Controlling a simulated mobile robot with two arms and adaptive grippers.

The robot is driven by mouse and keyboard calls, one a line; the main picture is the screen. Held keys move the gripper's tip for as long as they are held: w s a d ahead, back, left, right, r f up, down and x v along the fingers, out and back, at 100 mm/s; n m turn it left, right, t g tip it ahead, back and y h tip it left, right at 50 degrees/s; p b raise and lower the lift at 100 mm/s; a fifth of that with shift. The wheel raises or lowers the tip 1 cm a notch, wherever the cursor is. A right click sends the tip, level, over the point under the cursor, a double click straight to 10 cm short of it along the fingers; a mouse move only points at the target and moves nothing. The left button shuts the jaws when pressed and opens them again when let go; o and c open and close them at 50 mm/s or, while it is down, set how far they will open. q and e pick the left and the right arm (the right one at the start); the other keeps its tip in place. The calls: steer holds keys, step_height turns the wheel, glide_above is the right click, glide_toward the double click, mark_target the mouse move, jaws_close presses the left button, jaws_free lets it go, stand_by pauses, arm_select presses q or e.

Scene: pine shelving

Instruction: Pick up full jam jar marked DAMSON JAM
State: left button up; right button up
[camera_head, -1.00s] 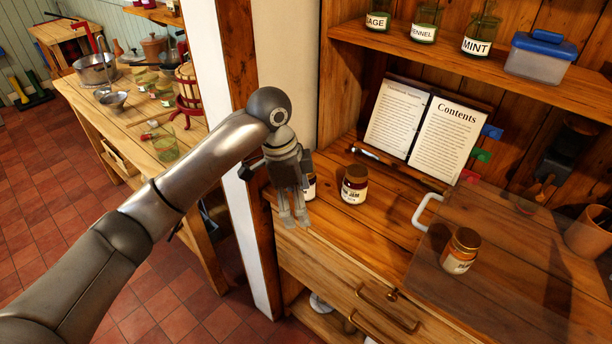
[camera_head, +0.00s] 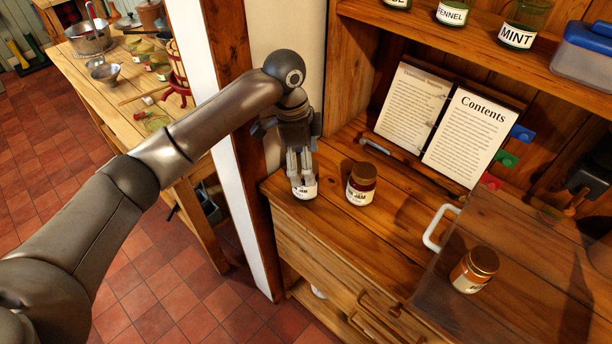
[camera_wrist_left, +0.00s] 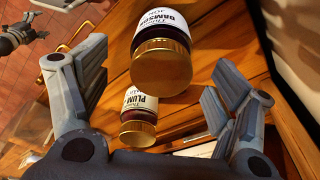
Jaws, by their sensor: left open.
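The DAMSON jam jar (camera_wrist_left: 160,32) has a gold lid, dark contents and a white label, which reads DAMSON in the left wrist view. It lies between and beyond the spread fingers of my left gripper (camera_wrist_left: 158,82), with no clear contact. In the head view, my left gripper (camera_head: 302,182) points down over a jar (camera_head: 308,192) near the cabinet's left edge. The fingers hide most of that jar. A PLUM jar (camera_wrist_left: 138,103) shows lower in the wrist view; the jar with a dark lid (camera_head: 361,186) stands right of the gripper in the head view.
An open book (camera_head: 440,122) leans behind. A post (camera_head: 232,90) rises close to my left arm. A shelf (camera_head: 430,42) with jars is above.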

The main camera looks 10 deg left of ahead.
arm_select(q)
steer(key=f, duration=0.1)
steer(key=f+p, duration=0.1)
steer(key=f, duration=0.2)
steer(key=shift+w+d+f+p, duration=0.1)
steer(key=shift+d+f+p, duration=0.1)
steer(key=shift+d+p, duration=0.15)
steer(key=shift+f, duration=0.35)
steer(key=shift+c, duration=0.5)
steer(key=c, duration=1.2)
steer(key=shift+c, duration=0.3)
arm_select(e)
steer(key=w+r, duration=0.2)
steer(key=shift+w+a, duration=0.1)
steer(key=shift+w, duration=0.25)
arm_select(q)
steer(key=shift+w, duration=0.1)
arm_select(e)
steer(key=shift+w+f, duration=0.1)
